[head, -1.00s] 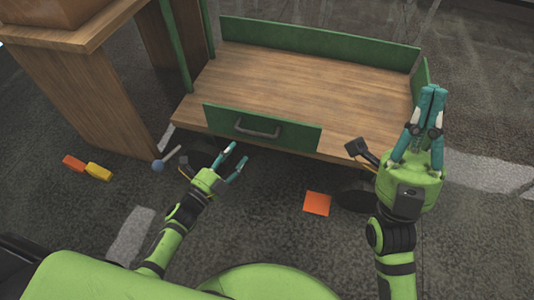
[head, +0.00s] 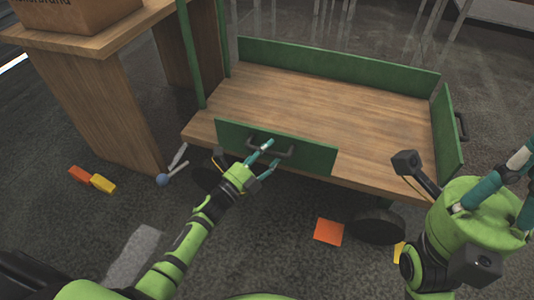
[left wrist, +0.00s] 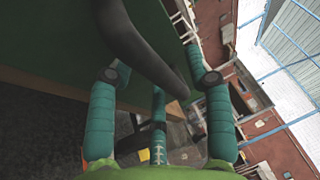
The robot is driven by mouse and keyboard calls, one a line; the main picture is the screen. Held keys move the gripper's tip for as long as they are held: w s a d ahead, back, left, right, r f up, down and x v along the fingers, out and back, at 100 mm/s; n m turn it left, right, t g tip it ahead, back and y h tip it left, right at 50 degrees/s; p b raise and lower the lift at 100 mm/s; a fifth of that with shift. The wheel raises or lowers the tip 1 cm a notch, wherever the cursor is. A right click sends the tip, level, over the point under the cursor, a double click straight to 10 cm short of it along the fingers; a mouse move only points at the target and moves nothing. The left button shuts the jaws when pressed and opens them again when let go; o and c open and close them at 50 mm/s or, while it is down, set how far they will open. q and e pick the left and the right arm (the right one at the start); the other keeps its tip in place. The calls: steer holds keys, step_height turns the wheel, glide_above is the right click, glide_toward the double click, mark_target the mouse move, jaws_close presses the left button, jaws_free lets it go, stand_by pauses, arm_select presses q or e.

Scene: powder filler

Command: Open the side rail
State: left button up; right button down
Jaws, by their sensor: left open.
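The near side rail (head: 315,156) is a green board standing upright along the front edge of the wooden cart deck (head: 330,105). Its dark handle (head: 287,154) is on the outer face. My left gripper (head: 264,159) is open at the handle, its teal fingers partly hiding it. In the left wrist view the handle (left wrist: 150,48) runs between the spread fingers, with the green rail (left wrist: 50,40) behind it; I cannot tell whether they touch it. My right gripper (head: 516,185) is at the right edge of the head view, fingertips cut off, away from the rail.
More green rails stand at the back (head: 340,68) and right end (head: 447,135) of the cart. A wooden table (head: 95,95) with a cardboard box (head: 75,12) stands to the left. An orange square (head: 328,231), red and yellow blocks (head: 92,180) and a blue-ended object (head: 163,180) lie on the floor.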

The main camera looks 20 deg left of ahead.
arm_select(q)
jaws_close()
